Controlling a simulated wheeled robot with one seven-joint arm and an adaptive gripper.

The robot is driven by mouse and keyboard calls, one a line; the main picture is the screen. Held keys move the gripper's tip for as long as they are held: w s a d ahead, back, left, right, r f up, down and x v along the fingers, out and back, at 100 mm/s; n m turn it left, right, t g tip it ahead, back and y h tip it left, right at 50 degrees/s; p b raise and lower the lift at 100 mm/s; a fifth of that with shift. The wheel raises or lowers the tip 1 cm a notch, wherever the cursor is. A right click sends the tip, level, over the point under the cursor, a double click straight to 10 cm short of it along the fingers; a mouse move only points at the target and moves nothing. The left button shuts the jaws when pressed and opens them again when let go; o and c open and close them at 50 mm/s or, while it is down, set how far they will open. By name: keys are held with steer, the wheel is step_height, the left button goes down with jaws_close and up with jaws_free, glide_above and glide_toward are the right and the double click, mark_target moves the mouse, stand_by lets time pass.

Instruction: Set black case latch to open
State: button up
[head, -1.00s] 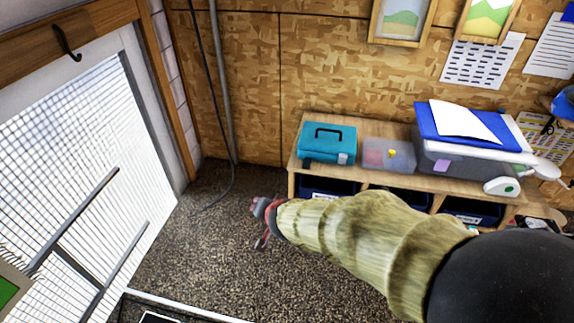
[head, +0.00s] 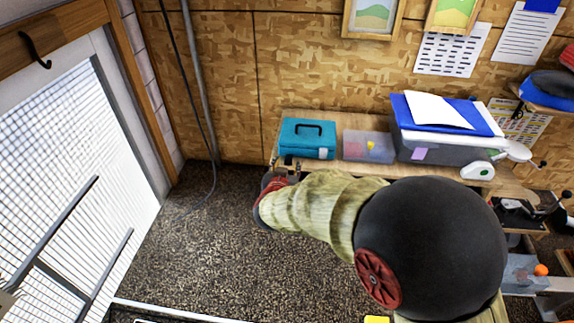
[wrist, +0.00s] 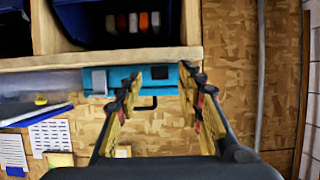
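The teal case (head: 307,139) sits on the wooden shelf top, with a dark handle on its lid. In the wrist view the case (wrist: 120,80) appears upside down, and its black latch (wrist: 160,72) shows between my fingertips. A pale latch (wrist: 99,81) is on the same front face; it also shows in the head view (head: 323,153). My gripper (wrist: 160,78) is open and empty, its two fingers spread either side of the black latch. In the head view my gripper (head: 292,165) is at the case's front left. Whether the fingers touch the case, and the latch's setting, I cannot tell.
A clear box (head: 368,147) stands right of the case, then a grey bin (head: 440,146) with a blue lid and paper. Dark bins (wrist: 115,22) sit below the shelf edge (wrist: 130,60). A pipe (head: 200,90) and cable run down the wall. The floor at left is clear.

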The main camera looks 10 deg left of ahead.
steer(key=shift+x, duration=0.75)
steer(key=c, duration=0.3)
jaws_close()
